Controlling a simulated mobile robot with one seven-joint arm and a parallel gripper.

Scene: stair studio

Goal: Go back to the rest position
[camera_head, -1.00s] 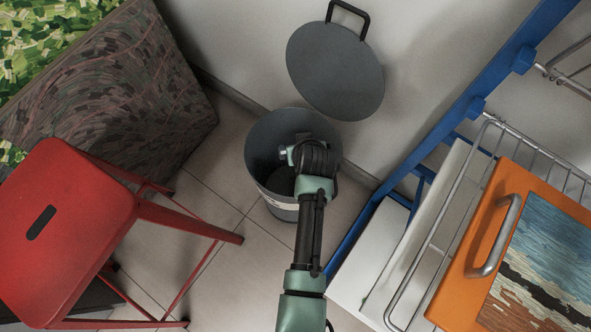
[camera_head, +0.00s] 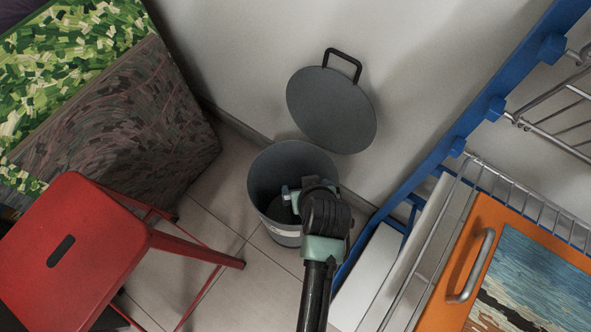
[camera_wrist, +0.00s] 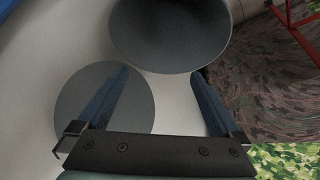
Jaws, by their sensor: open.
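My gripper (camera_wrist: 158,77) is open and empty, its two blue-grey fingers apart in the wrist view. In the head view my gripper (camera_head: 290,198) shows partly behind my wrist, over the near right part of the grey bin (camera_head: 268,215). The bin is upright on the floor with its mouth open. In the wrist view the bin (camera_wrist: 170,40) is at the top, beyond the fingertips. Whether the fingers are inside the rim or above it, I cannot tell.
A round grey lid (camera_head: 330,110) with a black handle is up by the wall behind the bin. A red stool (camera_head: 75,250) stands left. A blue-framed rack (camera_head: 440,155) with an orange picture panel (camera_head: 470,260) stands close on the right. A patterned block (camera_head: 130,120) is at left.

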